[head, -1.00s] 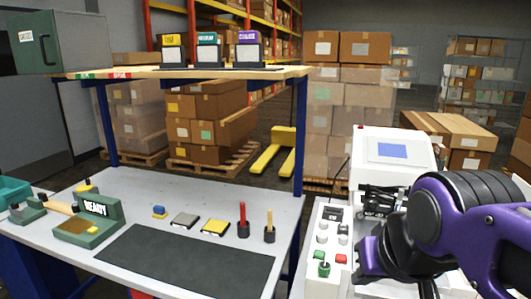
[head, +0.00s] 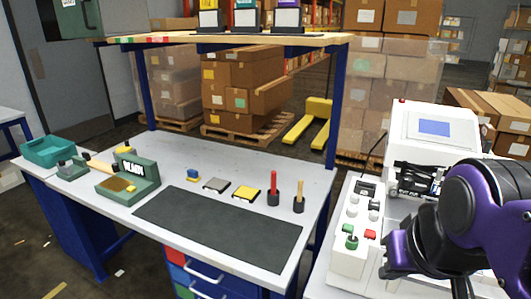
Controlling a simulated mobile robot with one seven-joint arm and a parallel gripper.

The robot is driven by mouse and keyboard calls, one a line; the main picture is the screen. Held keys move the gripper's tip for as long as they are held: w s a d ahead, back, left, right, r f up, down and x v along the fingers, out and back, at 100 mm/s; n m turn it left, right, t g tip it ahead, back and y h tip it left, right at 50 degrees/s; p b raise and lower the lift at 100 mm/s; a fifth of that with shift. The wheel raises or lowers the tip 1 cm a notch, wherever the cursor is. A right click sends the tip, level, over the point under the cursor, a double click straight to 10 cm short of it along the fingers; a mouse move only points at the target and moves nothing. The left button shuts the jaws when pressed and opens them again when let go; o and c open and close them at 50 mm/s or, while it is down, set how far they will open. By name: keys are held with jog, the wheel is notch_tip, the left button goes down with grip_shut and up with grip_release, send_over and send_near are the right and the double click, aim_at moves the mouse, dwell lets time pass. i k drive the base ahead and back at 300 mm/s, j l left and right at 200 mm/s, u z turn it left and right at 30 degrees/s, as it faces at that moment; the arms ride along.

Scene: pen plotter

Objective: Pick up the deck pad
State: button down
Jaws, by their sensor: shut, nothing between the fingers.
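No label marks the deck pad, so I cannot tell which piece it is. Two small flat pads lie on the bench behind the dark mat: a grey one (head: 217,185) and a yellow one (head: 247,193). My gripper (head: 388,268) is at the lower right, in front of the white machine and well to the right of the pads. It is shut and empty; its fingertips are partly hidden by its own dark body.
The dark mat (head: 215,226) covers the bench front. Red-handled (head: 273,187) and wooden-handled (head: 298,195) tools stand upright in holders right of the pads. A green READY stand (head: 130,180) and teal bin (head: 48,150) are left. A shelf (head: 230,39) spans above. The white machine (head: 430,135) and control panel (head: 350,235) are right.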

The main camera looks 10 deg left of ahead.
aim_at(194, 177)
jog(key=i+j+z, duration=0.35)
jog(key=j, duration=1.3)
jog(key=k+j+z, duration=0.1)
jog(key=j+z, duration=0.3)
jog(key=j, duration=1.2)
